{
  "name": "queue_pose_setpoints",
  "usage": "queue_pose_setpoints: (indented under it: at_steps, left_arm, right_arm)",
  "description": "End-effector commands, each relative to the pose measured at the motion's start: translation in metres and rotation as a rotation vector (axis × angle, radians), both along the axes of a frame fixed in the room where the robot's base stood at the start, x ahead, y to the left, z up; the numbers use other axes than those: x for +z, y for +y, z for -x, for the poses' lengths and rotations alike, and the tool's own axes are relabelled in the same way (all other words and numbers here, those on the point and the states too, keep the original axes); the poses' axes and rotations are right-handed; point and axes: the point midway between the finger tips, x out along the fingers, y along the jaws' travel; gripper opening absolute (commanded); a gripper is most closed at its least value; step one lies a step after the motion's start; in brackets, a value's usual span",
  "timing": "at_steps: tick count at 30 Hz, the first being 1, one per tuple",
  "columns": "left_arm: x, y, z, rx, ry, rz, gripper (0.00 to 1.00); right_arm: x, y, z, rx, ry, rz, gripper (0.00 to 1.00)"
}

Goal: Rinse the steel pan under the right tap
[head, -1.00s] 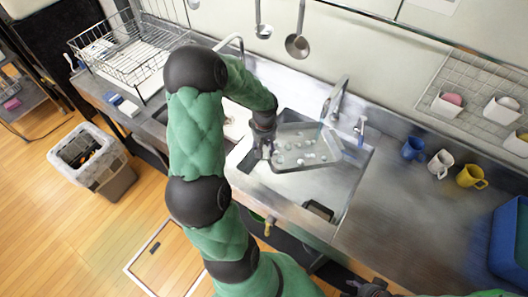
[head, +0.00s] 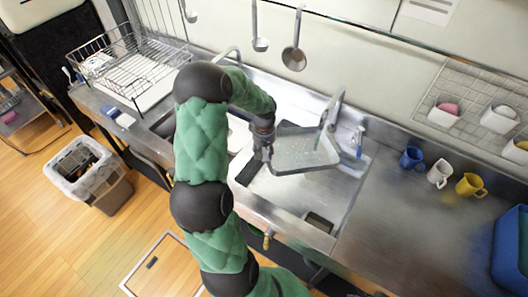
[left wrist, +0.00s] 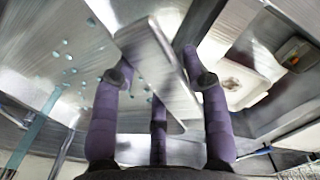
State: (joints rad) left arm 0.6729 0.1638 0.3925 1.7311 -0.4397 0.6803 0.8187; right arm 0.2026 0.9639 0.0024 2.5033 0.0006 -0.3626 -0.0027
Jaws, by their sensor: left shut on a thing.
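The steel pan (head: 300,152) is a shallow rectangular tray, held slightly tilted above the right sink basin (head: 290,192). My left gripper (head: 264,150) is shut on the pan's left end. The left wrist view shows the purple fingers (left wrist: 160,105) around a flat metal part of the pan (left wrist: 155,65), with bluish drops on the pan surface to the left. The right tap (head: 333,108) reaches over the pan's right part. A thin bluish streak below its spout looks like running water. My right gripper is not in clear view.
A blue mug (head: 411,158), a white mug (head: 439,173) and a yellow mug (head: 470,185) stand on the counter at right. Ladles (head: 294,58) hang on the wall behind. A wire dish rack (head: 130,68) stands at left. The counter (head: 400,225) before the mugs is clear.

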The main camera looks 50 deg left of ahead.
Motion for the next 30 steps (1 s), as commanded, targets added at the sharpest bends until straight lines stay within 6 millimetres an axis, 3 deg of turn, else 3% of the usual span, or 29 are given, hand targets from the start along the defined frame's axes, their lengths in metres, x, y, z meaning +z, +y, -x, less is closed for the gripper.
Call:
queue_pose_setpoints:
  at_steps: [11, 30]
  left_arm:
    - [0.001, -0.001, 0.001, 0.001, -0.003, -0.002, 0.0]
    - [0.001, -0.03, 0.031, 0.0, -0.003, -0.002, 0.0]
  right_arm:
    - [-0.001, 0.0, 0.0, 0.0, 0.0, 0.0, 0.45]
    - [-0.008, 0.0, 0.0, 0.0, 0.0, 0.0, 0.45]
